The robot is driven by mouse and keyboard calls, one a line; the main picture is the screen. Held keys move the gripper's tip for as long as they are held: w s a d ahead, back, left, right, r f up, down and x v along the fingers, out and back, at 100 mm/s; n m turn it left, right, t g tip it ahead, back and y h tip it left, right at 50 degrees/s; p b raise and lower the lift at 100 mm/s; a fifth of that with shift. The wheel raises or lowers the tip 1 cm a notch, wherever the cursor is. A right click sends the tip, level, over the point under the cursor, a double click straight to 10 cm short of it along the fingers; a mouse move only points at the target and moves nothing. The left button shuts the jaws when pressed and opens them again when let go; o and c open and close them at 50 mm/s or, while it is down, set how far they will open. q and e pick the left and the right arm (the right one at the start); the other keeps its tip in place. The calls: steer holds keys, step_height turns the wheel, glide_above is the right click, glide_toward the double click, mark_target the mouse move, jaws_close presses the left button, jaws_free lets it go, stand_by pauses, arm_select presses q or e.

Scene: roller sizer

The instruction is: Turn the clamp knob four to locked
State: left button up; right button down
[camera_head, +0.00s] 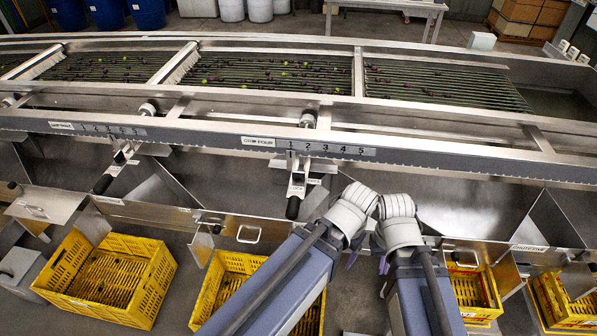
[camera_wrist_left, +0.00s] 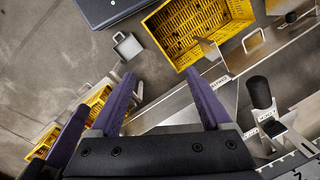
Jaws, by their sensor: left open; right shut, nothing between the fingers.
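The clamp knob four has a black grip (camera_head: 293,207) on a silver clamp below the "four" scale, and the grip points down toward me. In the left wrist view the black grip (camera_wrist_left: 258,92) stands at the right, with small labels beside its bracket. My left gripper (camera_wrist_left: 168,92) is open, its two purple fingers apart with nothing between them, and the knob is to their right, not touched. In the head view its fingers are mostly hidden behind my wrist. My right gripper (camera_head: 384,265) is shut and empty, right of the knob; only a bit of purple finger shows.
A numbered scale strip (camera_head: 320,149) runs along the rail above the knob. Another clamp with a black grip (camera_head: 103,184) is further left. Yellow crates (camera_head: 150,290) stand below the metal chutes. A flap with a handle (camera_head: 249,234) is under the knob.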

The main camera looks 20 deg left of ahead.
arm_select(q)
steer(key=shift+w, duration=0.2)
steer(key=shift+c, duration=0.7)
steer(key=w+a+n, duration=0.1)
steer(key=w+n, duration=0.1)
steer(key=w, duration=0.1)
steer(key=w+a+n, duration=0.1)
steer(key=w+n, duration=0.1)
steer(key=w, duration=0.1)
steer(key=w+r+n+p, duration=0.1)
steer(key=w+n, duration=0.1)
steer(key=w, duration=0.1)
steer(key=shift+w+a, duration=0.1)
steer(key=shift+a, duration=0.3)
steer(key=c, duration=0.3)
steer(key=r+n+h+p, duration=0.1)
steer(key=r+n+p, duration=0.1)
steer(key=n, duration=1.5)
glide_above(299, 172)
steer(key=shift+s+d+f, duration=0.2)
steer(key=shift+d, duration=0.15)
steer(key=shift+c, duration=0.2)
steer(key=shift+w+a+n, duration=0.2)
steer(key=shift+a+n, duration=0.25)
steer(key=shift+n, duration=0.15)
step_height(299, 172, down, 8)
steer(key=b, duration=0.8)
steer(key=shift+r, duration=0.1)
steer(key=shift+c, duration=0.2)
jaws_close()
